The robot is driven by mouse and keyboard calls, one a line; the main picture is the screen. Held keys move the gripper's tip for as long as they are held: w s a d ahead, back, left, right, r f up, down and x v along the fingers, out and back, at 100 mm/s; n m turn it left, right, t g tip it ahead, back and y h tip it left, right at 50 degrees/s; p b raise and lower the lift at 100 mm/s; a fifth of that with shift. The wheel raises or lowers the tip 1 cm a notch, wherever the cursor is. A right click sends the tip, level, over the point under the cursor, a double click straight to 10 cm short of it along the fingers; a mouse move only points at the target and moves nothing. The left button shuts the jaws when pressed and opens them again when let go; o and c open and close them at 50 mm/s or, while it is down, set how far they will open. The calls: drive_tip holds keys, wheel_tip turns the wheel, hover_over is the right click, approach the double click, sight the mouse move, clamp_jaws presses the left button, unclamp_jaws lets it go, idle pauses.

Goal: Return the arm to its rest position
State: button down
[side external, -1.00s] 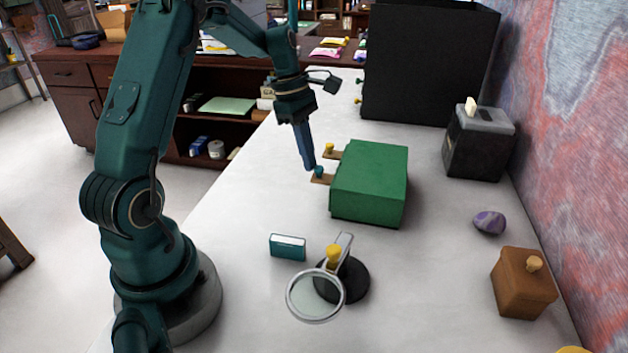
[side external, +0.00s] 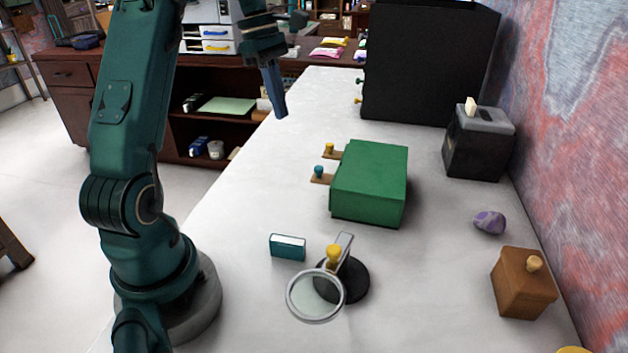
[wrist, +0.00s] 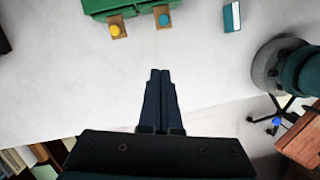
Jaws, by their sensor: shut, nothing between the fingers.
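My gripper (side external: 282,114) is shut and empty, raised in the air near the left edge of the desk. In the wrist view my gripper (wrist: 160,72) has its two fingers together with bare white desk beyond the tips. The green box (side external: 370,184) rests on the desk, with two wooden tabs on its left side, one with a blue knob (side external: 319,171) and one with a yellow knob (side external: 329,148). The gripper is apart from the box and both knobs, which also show at the top of the wrist view.
A magnifier on a black stand (side external: 357,283) and a small teal box (side external: 287,247) stand in front. A toaster (side external: 478,143), purple stone (side external: 489,222) and brown box (side external: 522,284) line the right. A black cabinet (side external: 425,65) stands behind. Open desk lies between.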

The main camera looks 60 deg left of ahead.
drive_tip(key=s+d+r+m+t+y, duration=0.15)
drive_tip(key=d+r+m, duration=0.25)
drive_tip(key=d, duration=0.4)
drive_tip(key=s+d+r+m+t, duration=0.1)
drive_tip(key=s+d+r+m, duration=0.3)
drive_tip(key=d, duration=0.5)
drive_tip(key=s+d+f+m+t, duration=0.1)
drive_tip(key=s+d+f+m, duration=0.1)
drive_tip(key=m, duration=0.5)
drive_tip(key=s+d+f+m+t+y, duration=0.1)
drive_tip(key=s+f+m, duration=0.3)
drive_tip(key=f+m, duration=0.2)
drive_tip(key=shift+s+d+f+m, duration=0.35)
drive_tip(key=shift+d+m, duration=0.05)
drive_tip(key=shift+m, duration=0.7)
